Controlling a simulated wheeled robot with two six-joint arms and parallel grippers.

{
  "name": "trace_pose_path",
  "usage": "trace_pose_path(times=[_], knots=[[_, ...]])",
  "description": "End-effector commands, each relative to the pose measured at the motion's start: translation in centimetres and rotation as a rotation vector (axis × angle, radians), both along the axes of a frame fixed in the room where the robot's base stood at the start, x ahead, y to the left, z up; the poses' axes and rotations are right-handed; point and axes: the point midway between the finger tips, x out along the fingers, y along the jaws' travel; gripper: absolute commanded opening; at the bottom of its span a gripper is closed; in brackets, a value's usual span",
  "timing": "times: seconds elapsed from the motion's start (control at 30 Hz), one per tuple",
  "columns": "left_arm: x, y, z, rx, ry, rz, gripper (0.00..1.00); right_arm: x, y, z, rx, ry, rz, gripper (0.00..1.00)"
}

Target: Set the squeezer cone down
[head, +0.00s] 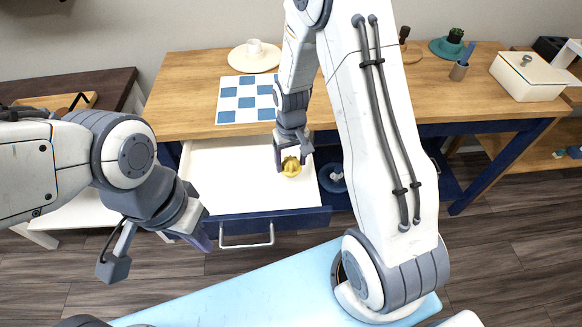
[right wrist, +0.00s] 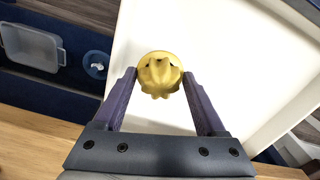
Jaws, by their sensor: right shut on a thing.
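The squeezer cone (head: 290,167) is a small yellow ribbed piece at the open drawer (head: 235,188), which has a white inside and a blue front. My right gripper (head: 291,160) is shut on the cone. In the right wrist view the cone (right wrist: 160,75) sits between the two purple fingertips (right wrist: 160,83), with the white drawer floor behind it. I cannot tell whether the cone touches the drawer floor. My left gripper (head: 160,250) is over the floor in front of the drawer, left of its handle, with its fingers apart and nothing between them.
The drawer around the cone looks empty.

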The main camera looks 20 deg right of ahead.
Motion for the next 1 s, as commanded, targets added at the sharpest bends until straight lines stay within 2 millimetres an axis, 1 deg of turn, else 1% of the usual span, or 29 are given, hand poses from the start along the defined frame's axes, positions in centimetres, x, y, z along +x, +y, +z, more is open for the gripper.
trace_pose_path(times=[0.1, 0.23, 0.63, 0.67, 0.7, 0.73, 1.0], knots=[[0.0, 0.0, 0.1, 0.0, 0.0, 0.0, 0.0, -0.1, 0.1, -1.9, 0.0, 0.006, 0.0, 0.0], [0.0, 0.0, 0.2, 0.0, 0.0, 0.0, 0.0, -0.1, 0.1, -3.4, 0.0, 0.003, 0.001, 0.0], [0.0, 0.0, 0.0, 0.0, 0.0, 0.0, 0.0, 0.0, 0.0, -4.0, 0.0, 0.001, 0.001, 0.0], [0.0, 0.0, 0.0, 0.0, 0.0, 0.0, 0.0, 0.0, 0.0, -4.0, 0.0, 0.001, 0.001, 0.77], [0.0, 0.0, 0.0, 0.0, 0.0, 0.0, 0.0, 0.0, 0.0, -3.9, 0.0, 0.0, 0.001, 0.92], [0.0, 0.0, 0.1, 0.0, 0.0, 0.0, 0.0, 0.0, 0.0, -3.9, 0.0, 0.0, 0.001, 1.0], [0.0, 0.0, 0.3, 0.0, 0.0, 0.0, 0.0, 0.0, 0.0, -3.6, 0.0, 0.0, 0.001, 1.0]])
